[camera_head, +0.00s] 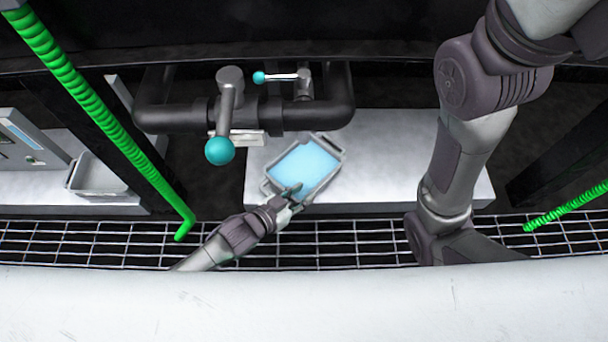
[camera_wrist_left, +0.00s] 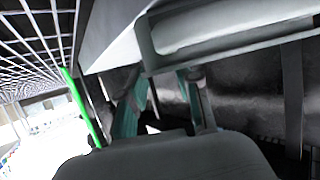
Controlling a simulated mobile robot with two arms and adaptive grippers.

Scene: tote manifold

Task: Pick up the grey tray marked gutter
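A grey tray (camera_head: 337,153) with light blue contents sits slightly turned on a pale ledge, below the pipes in the head view. No marking can be read on it. My left gripper (camera_head: 291,191) is at its near left edge, overlapping the rim in the head view. In the left wrist view, the two teal-padded fingers (camera_wrist_left: 162,108) stand apart with nothing seen between them. A grey rim with a handle-like opening (camera_wrist_left: 205,28), probably this tray's, lies just above the fingertips there. Contact cannot be told. My right arm shows at right, but its gripper is out of view.
A second, empty grey tray (camera_head: 97,178) stands at left beside a grey panel box (camera_head: 28,142). Dark pipes (camera_head: 250,113) with teal-knobbed valve levers (camera_head: 219,150) hang behind the blue-filled tray. Green corrugated hoses (camera_head: 100,110) flank the area. The pale ledge (camera_head: 400,165) is clear to the right.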

